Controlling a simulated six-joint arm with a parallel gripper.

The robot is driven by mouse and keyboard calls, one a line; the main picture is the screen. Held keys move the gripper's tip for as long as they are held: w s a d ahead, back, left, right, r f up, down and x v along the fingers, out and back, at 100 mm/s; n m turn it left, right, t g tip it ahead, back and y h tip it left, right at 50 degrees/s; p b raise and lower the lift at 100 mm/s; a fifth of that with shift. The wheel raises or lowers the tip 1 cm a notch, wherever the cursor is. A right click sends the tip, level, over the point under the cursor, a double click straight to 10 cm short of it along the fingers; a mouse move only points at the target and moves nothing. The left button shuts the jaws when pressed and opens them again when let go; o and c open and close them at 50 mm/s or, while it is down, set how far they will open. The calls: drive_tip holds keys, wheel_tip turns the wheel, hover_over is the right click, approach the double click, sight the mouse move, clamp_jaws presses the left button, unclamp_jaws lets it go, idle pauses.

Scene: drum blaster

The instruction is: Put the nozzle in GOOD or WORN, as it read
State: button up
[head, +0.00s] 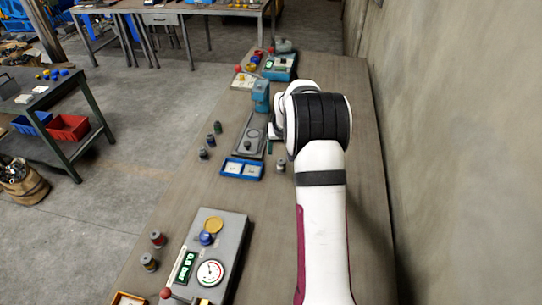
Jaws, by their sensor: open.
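A few small dark nozzle-like pieces stand in a row on the bench left of a grey fixture; one (217,127) has a greenish body, another (203,154) is darker. A similar silvery piece (281,166) stands right of the blue two-part tray. That blue tray (223,173) holds two pale labelled cards; I cannot read them here. The grey fixture (240,148) has a flat plate with a round ring and a blue head (261,92). My gripper (271,140) is open, beside the fixture's right edge, mostly hidden by my wrist. I see nothing held in it.
A grey control box (232,240) with a dial, a green display and coloured knobs stands at the front. More coloured devices (280,68) sit at the bench's far end. A wall (450,150) borders the right side.

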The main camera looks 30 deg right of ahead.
sight(281, 161)
drive_tip(key=x, duration=1.1)
drive_tip(key=shift+s+d+f, duration=0.15)
drive_tip(key=shift+s+f, duration=0.05)
drive_tip(key=shift+f, duration=0.1)
drive_tip(key=shift+r, duration=0.1)
clamp_jaws()
